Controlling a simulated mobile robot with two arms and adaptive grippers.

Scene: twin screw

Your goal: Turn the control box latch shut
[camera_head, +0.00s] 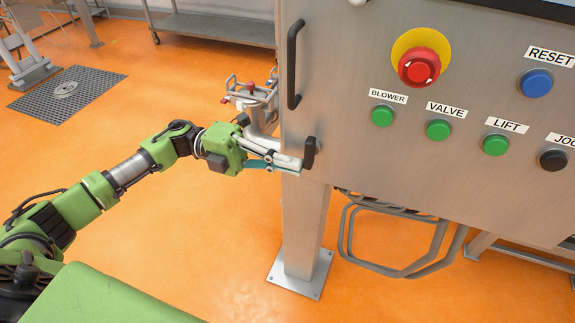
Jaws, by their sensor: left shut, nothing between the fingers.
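The control box (350,130) is a grey metal cabinet at the right of the head view, standing on a post. Its small black latch (310,153) is on the lower left of the front face, and looks roughly upright. My left gripper (297,163) is shut and empty, with its fingertips right beside the latch on its left. I cannot tell whether they touch it. My right gripper is not in view.
A black handle (294,64) stands out above the latch. A red emergency stop (419,67), green buttons (438,130) and a blue reset button (536,83) are on the panel. A metal pipe fitting (258,105) is behind my gripper. Orange floor (190,240) is open at left.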

